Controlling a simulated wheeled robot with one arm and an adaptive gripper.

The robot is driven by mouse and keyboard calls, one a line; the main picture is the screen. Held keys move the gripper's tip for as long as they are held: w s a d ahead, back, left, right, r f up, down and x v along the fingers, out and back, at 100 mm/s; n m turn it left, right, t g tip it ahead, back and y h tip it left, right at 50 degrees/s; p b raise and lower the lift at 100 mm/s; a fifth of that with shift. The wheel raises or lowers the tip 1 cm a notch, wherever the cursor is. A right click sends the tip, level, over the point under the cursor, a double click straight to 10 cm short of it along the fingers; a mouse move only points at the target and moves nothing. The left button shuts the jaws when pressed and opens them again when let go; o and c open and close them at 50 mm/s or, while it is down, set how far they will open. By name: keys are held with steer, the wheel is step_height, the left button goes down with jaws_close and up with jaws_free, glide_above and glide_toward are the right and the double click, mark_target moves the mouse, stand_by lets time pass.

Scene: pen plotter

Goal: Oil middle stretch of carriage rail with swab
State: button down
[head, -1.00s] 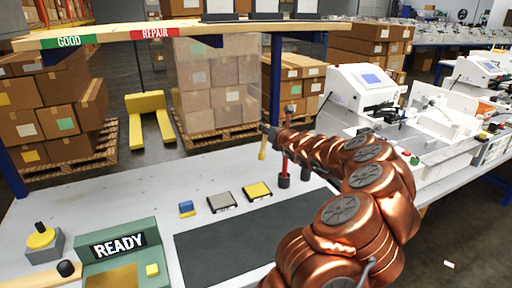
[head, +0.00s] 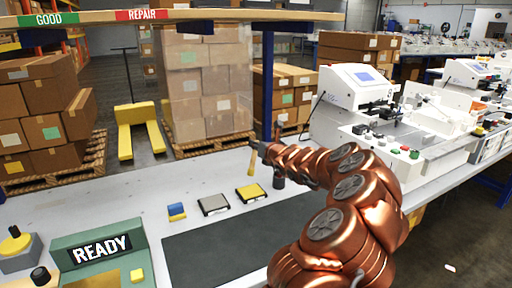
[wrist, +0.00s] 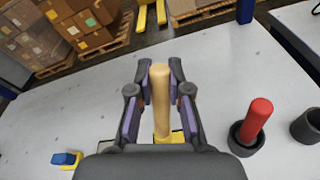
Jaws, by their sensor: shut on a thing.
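My gripper (wrist: 160,85) is shut on a tan wooden handle, which I take to be the swab (wrist: 161,100). In the head view the swab (head: 252,166) hangs steeply below my gripper (head: 263,149), over the far part of the bench. I cannot make out its tip. A white plotter (head: 342,100) with a blue screen stands to the right of my arm, with a dark carriage mechanism (head: 384,110) on it. My gripper is well left of it. I cannot clearly pick out the rail's middle stretch.
A red-handled tool (wrist: 257,118) stands tilted in a dark cup (wrist: 243,142), beside another dark cup (wrist: 308,126). Blue (head: 177,211), grey (head: 214,204) and yellow-topped (head: 251,192) pads lie near a dark mat (head: 225,245). A green READY box (head: 75,240) sits front left. A shelf (head: 220,15) spans overhead.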

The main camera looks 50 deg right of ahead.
steer(key=shift+f+b, duration=2.35)
steer(key=shift+f, duration=0.35)
steer(key=shift+f+b, duration=0.45)
steer(key=shift+f, duration=0.15)
steer(key=shift+r+p, duration=3.5)
steer(key=shift+r, duration=0.1)
steer(key=shift+f, duration=0.1)
